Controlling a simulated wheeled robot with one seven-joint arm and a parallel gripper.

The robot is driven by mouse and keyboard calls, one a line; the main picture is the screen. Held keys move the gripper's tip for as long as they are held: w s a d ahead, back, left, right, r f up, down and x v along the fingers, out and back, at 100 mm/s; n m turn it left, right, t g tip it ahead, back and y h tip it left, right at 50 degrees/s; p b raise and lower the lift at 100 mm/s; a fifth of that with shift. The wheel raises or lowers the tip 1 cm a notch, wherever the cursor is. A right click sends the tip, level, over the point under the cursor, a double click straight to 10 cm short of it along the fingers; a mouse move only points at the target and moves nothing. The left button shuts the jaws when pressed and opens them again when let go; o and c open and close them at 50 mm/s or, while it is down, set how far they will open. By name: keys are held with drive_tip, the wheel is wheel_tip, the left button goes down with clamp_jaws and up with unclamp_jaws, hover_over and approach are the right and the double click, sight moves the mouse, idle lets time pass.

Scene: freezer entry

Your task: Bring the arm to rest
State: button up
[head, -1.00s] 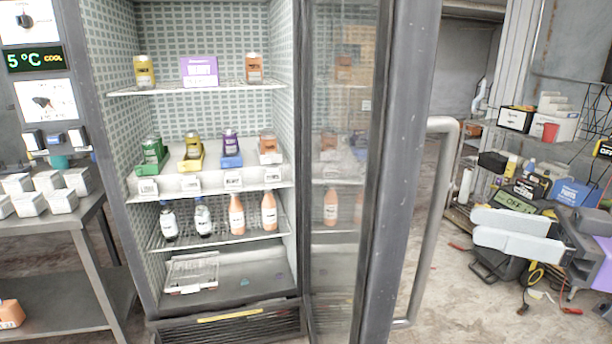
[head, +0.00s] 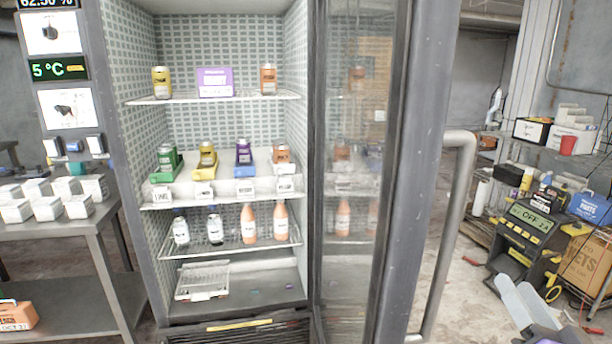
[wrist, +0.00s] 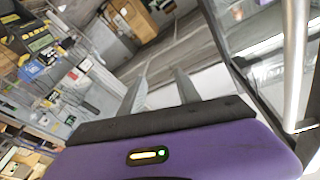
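My gripper (head: 521,303) shows at the lower right of the head view, as two pale grey fingers with a purple body below. In the wrist view my gripper (wrist: 163,88) has its two fingers apart with nothing between them, above a dark bar and purple housing. It hangs in free space to the right of the open fridge door (head: 420,190), apart from it.
The fridge's shelves (head: 225,97) hold bottles, jars and a purple box (head: 215,82). The door handle (head: 452,230) is nearest my arm. A black device reading OFF (head: 530,220) and cluttered racks stand at right. A steel table (head: 60,235) with white boxes is left.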

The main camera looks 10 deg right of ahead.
drive_tip(key=s+a+f+n+g+y, duration=0.1)
drive_tip(key=s+a+f, duration=0.4)
drive_tip(key=s, duration=0.5)
drive_tip(key=s+a+f+n+g+y, duration=0.2)
drive_tip(key=s+a+f+n, duration=0.2)
drive_tip(key=s+a, duration=0.6)
drive_tip(key=s+a+f+n+g+y, duration=0.1)
drive_tip(key=s+a+f+n+y, duration=0.1)
drive_tip(key=s+a+f, duration=0.5)
drive_tip(key=s+a, duration=0.1)
drive_tip(key=s, duration=0.2)
drive_tip(key=shift+s+a+f+n+g, duration=0.2)
drive_tip(key=shift+f+n+g, duration=0.1)
drive_tip(key=shift+n, duration=0.1)
